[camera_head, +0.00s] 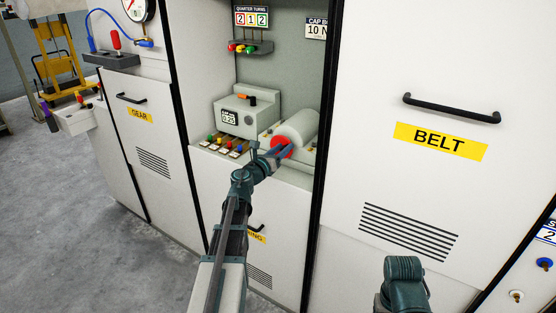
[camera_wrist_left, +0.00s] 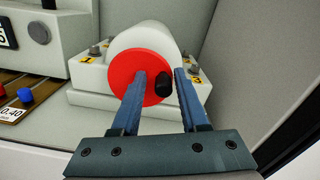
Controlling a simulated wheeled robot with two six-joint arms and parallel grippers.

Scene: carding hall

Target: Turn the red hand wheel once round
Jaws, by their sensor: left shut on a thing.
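The red hand wheel (camera_wrist_left: 130,65) is a flat red disc on the front of a light rounded housing (camera_wrist_left: 155,36), with a black knob (camera_wrist_left: 163,84) off to the right of its middle. In the head view the wheel (camera_head: 278,141) is partly covered by my left gripper (camera_head: 282,152). In the left wrist view the two blue fingers of this gripper (camera_wrist_left: 161,76) stand on either side of the black knob, shut on it. My right gripper's fingers are not in view; only a dark part of my right arm shows at the bottom.
The wheel unit sits in an open bay between white cabinets, the right one marked BELT (camera_head: 438,141). A grey box with a display (camera_head: 243,115) and a row of coloured pegs (camera_head: 222,145) stand left of it. A QUARTER TURNS counter (camera_head: 252,17) hangs above, reading 212.

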